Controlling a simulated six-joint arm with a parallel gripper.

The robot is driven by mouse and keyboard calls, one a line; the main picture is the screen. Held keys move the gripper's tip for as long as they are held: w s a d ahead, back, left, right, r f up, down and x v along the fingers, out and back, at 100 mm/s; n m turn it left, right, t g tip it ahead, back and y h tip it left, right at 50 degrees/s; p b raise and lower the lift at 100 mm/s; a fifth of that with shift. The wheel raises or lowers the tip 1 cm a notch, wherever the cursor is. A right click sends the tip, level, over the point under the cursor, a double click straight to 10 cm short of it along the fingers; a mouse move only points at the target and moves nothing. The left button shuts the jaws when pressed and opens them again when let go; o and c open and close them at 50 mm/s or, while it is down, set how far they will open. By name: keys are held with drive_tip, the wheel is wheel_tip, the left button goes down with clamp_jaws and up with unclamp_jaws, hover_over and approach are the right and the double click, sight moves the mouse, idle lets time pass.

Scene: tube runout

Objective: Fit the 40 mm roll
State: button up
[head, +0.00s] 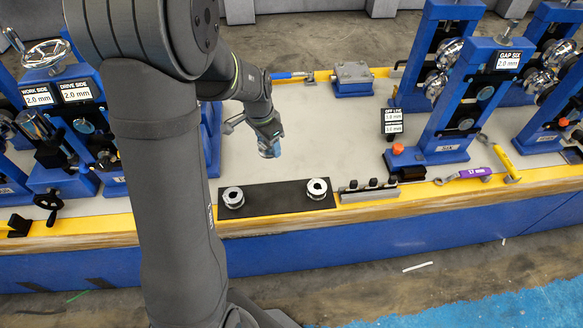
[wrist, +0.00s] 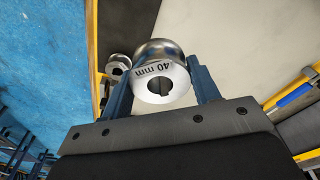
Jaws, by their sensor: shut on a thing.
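My gripper (wrist: 161,92) is shut on a shiny steel roll marked "40 mm" (wrist: 154,70) in the wrist view. The roll's flat face with its keyed bore points toward the wrist camera, and a blue finger lies on each side of it. In the head view my gripper (head: 269,148) hangs above the pale table top, behind the black mat; the roll is mostly hidden there. Two other steel rolls, a left one (head: 233,197) and a right one (head: 317,188), rest on the black mat (head: 275,196). Their markings cannot be read.
Blue roll stands rise on both sides; the right one (head: 463,95) carries a "GAP SIX 2.0 mm" sign (head: 506,61). A steel rail with black knobs (head: 369,193), a purple 17 mm wrench (head: 474,173) and a yellow tool (head: 506,163) lie near the front edge. The table's middle (head: 330,130) is clear.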

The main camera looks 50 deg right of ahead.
drive_tip(key=w+a+r+m, duration=0.2)
drive_tip(key=w+a+r, duration=0.1)
drive_tip(key=w, duration=0.5)
drive_tip(key=w+a+r+m, duration=0.3)
drive_tip(key=w+r, duration=0.1)
drive_tip(key=w, duration=0.4)
drive_tip(key=w+a+r+m, duration=0.2)
drive_tip(key=w+a+r, duration=0.1)
drive_tip(key=w, duration=0.6)
drive_tip(key=shift+r+g, duration=0.4)
drive_tip(key=shift+r, duration=0.35)
drive_tip(key=shift+w+a, duration=0.15)
drive_tip(key=shift+f, duration=2.95)
drive_tip(key=shift+f, duration=3.1)
drive_tip(key=o, duration=1.7)
